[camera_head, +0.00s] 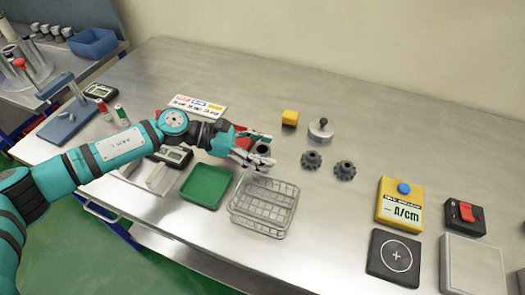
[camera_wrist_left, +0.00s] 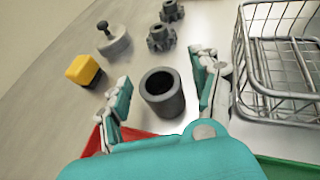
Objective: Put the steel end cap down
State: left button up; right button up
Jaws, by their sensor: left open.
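A light grey steel disc with a dark knob on top, which looks like the end cap (camera_head: 320,131), rests on the bench beyond my left gripper (camera_head: 268,150). The end cap also shows at the upper left of the left wrist view (camera_wrist_left: 115,46), clear of the fingers. My left gripper is open. In the left wrist view, a dark grey hollow cylinder (camera_wrist_left: 164,108) stands upright with its bore open between my left gripper's spread fingers (camera_wrist_left: 163,82). I cannot tell whether a finger touches it. My right gripper is not in view.
A wire basket (camera_head: 263,208) and a green tray (camera_head: 205,187) lie near the bench's front edge. A yellow block (camera_head: 290,117) and two dark toothed knobs (camera_head: 311,160) are close by. A yellow box with a blue button (camera_head: 400,204) stands right. The bench's back right is clear.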

pick_arm(q)
grip_shut()
dwell(0.4)
jog(key=shift+r, duration=0.15)
